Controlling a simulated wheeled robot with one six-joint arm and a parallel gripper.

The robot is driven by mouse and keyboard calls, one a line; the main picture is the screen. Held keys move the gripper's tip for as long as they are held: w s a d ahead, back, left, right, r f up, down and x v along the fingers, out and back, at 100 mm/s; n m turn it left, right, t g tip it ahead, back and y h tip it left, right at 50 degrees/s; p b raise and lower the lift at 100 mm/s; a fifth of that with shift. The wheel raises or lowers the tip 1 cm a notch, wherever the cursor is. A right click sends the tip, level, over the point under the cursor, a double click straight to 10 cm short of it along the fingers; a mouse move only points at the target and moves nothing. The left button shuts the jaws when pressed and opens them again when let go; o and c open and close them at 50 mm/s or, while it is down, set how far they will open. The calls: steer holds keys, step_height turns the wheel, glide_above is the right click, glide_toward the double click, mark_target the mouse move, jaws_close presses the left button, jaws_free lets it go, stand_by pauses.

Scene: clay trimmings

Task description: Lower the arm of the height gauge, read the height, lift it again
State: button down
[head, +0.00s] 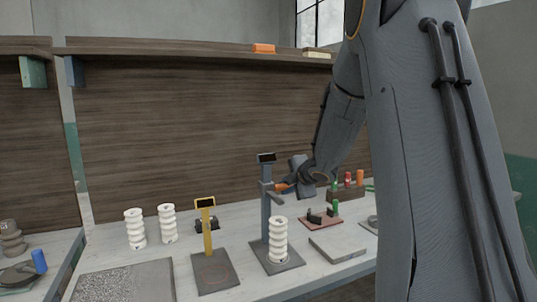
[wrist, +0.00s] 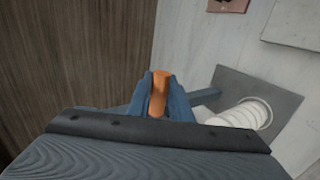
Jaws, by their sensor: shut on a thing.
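The height gauge has a blue-grey upright post (head: 266,205) with a small dark display (head: 266,158) on top; no reading is legible. Its grey base plate (head: 258,250) lies on the bench and carries a white ribbed cylinder (head: 279,240), standing upright. My gripper (head: 288,187) is shut on the gauge's orange handle (head: 281,187), beside the post and above the cylinder's top. In the wrist view the orange handle (wrist: 159,95) sits between the fingers of my gripper (wrist: 160,78). The blue gauge arm (wrist: 205,96) reaches toward the cylinder (wrist: 243,116); contact there cannot be told.
A yellow gauge (head: 207,232) stands left on its own plate. Two more white ribbed cylinders (head: 135,228) stand farther left, behind a speckled slab (head: 125,283). A reddish plate (head: 318,222) with small items and a flat grey slab (head: 338,244) lie to the right. A wooden wall (head: 200,120) rises behind.

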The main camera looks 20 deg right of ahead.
steer(key=shift+r+p, duration=1.4)
steer(key=shift+r, duration=0.2)
steer(key=c, duration=0.8)
jaws_free()
steer(key=shift+f, duration=0.1)
steer(key=shift+o, duration=0.2)
steer(key=p+v, duration=0.3)
steer(key=v, duration=0.5)
steer(key=shift+p, duration=0.3)
